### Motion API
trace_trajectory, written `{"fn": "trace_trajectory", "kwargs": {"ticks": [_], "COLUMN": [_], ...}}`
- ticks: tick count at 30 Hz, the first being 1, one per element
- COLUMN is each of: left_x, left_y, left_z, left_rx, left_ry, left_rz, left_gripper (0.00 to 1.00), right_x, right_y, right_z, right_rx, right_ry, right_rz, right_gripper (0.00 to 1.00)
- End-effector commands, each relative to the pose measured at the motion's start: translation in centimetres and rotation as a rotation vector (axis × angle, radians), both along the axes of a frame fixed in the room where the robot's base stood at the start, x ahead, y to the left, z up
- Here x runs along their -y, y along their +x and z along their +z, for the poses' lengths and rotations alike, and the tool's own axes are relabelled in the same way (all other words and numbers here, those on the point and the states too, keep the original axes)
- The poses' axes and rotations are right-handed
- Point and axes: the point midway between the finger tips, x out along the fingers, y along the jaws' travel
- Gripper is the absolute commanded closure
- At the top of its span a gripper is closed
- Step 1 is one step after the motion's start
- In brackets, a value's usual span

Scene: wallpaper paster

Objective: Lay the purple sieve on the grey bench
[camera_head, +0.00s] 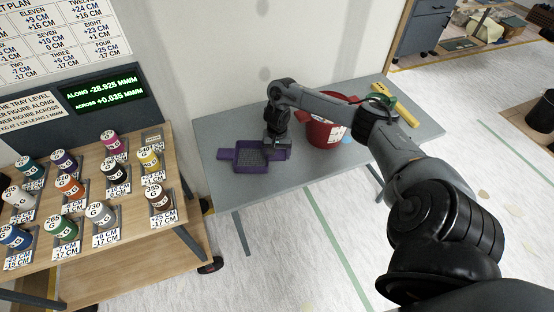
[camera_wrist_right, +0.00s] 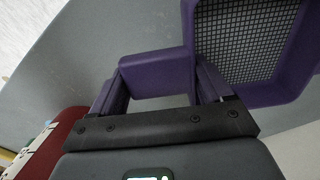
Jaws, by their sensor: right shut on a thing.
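The purple sieve (camera_head: 250,158), a square tray with a dark mesh floor and a handle at each side, is over the left part of the grey bench (camera_head: 228,196). My right gripper (camera_head: 277,146) points down and is shut on the sieve's right handle. In the right wrist view the fingers (camera_wrist_right: 160,88) hold the purple handle, and the sieve's mesh (camera_wrist_right: 245,38) shows at upper right. The sieve looks about level and close to the bench top; I cannot tell whether it touches. My left gripper is not in view.
A red bucket (camera_head: 322,134) stands on the bench right of the gripper, with a yellow item (camera_head: 405,114) farther right. On the left, a wooden rack (camera_head: 125,187) holds several labelled pots beside a green-lit display (camera_head: 101,92). The bench's front left is clear.

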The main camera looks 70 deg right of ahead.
Motion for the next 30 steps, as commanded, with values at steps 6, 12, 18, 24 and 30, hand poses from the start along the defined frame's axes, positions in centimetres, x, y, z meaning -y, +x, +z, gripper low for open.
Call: {"fn": "trace_trajectory", "kwargs": {"ticks": [6,12,18,24,30], "left_x": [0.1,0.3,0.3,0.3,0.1], "left_y": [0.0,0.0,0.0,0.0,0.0], "left_z": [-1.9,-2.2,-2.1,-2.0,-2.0], "left_rx": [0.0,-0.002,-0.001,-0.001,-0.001], "left_ry": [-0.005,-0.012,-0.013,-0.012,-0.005], "left_rz": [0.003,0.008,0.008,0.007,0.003], "left_gripper": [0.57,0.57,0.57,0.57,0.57], "right_x": [-0.1,0.0,0.0,0.0,0.0], "right_y": [-0.1,-0.1,-0.1,-0.1,-0.1], "right_z": [-3.1,-3.8,-3.8,-4.0,-3.9], "right_rx": [-0.001,0.0,0.0,-0.002,-0.002], "right_ry": [0.003,0.001,0.001,0.001,0.001], "right_rz": [-0.001,0.0,0.0,0.0,0.0], "right_gripper": [0.58,0.58,0.58,0.04,0.0]}}
